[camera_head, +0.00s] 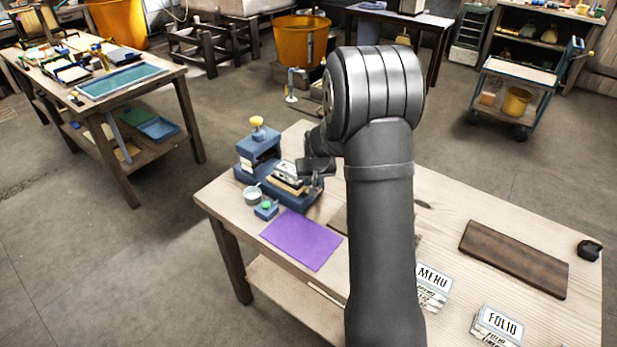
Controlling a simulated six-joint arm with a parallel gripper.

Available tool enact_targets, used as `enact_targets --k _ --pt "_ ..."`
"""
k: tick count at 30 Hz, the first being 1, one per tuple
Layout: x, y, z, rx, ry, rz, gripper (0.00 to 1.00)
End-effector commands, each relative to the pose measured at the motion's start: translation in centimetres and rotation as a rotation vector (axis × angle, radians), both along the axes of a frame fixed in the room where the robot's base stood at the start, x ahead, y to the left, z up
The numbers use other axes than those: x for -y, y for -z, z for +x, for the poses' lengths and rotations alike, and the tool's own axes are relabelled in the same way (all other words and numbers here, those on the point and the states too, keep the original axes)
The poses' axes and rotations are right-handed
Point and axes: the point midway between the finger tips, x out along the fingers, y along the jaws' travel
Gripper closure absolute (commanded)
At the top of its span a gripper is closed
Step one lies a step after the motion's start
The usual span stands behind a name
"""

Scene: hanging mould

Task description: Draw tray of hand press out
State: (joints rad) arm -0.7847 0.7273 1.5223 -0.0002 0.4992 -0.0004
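The hand press (258,147) is dark blue with a yellow knob on top. It stands at the left end of the wooden worktable. Its blue base runs to the right, and a small tray (286,182) with a pale and metallic block lies on that base, right of the upright part. My gripper (312,166) is at the right end of the tray, close to it or touching; I cannot tell which. Its fingers are small, dark and partly overlapped by my wrist, so their opening is not clear.
A small grey cup (252,195) and a blue box with a green top (266,210) stand before the press. A purple sheet (300,239) lies nearby. A dark board (513,259), MENU stack (433,278) and FOLIO stack (498,323) lie right. My arm hides the table's middle.

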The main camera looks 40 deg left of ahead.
Motion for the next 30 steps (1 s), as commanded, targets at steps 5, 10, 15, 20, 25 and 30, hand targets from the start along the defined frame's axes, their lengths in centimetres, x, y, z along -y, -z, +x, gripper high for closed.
enact_targets --k 5,10,15,20,25,30 --pt "-0.1 0.0 0.0 0.001 0.000 0.001 0.66" --pt "-0.1 0.0 0.0 0.000 0.000 0.000 0.52" --pt "-0.1 0.0 0.0 0.000 0.000 0.000 0.52" --pt "0.1 -0.9 -0.2 0.001 0.000 0.001 0.52" --pt "0.8 -3.4 -0.9 0.003 0.000 0.003 0.52" --pt "1.8 -6.7 -1.9 0.004 0.000 0.004 0.52"
